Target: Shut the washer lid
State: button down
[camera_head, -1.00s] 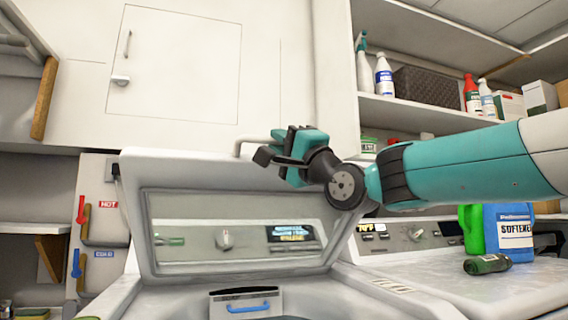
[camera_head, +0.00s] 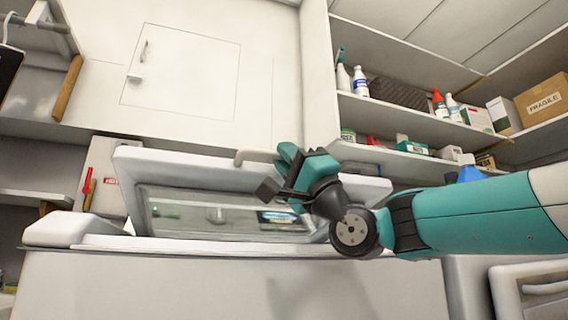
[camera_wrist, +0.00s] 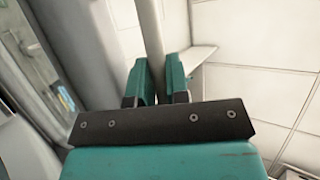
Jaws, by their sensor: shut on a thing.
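The washer lid (camera_head: 200,170) is white with a glass window. In the head view it stands raised at the back of the white washer (camera_head: 180,290), seen at a low angle. A grey bar handle (camera_head: 246,155) runs along the lid's top edge. My gripper (camera_head: 286,172) is at this top edge, right of the handle's visible end. In the wrist view, the handle bar (camera_wrist: 149,28) passes between the two teal fingers (camera_wrist: 155,78), which are shut on it. The fingers hide part of the bar. The washer's opening is out of sight.
Shelves with bottles (camera_head: 361,82), a basket (camera_head: 400,93) and a box marked fragile (camera_head: 543,99) are at the right.

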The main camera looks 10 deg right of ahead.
notch_tip(320, 180, down, 6)
jog(key=s+b, duration=0.1)
jog(key=b, duration=0.3)
jog(key=shift+s+f+b, duration=0.15)
jog(key=shift+f+b, duration=0.1)
jog(key=shift+b, duration=0.1)
jog(key=c, duration=1.1)
grip_release()
jog(key=shift+d, duration=0.1)
jog(key=b+v, duration=0.8)
jog(key=v, duration=0.9)
jog(key=shift+s+f, duration=0.15)
jog(key=shift+f, duration=0.05)
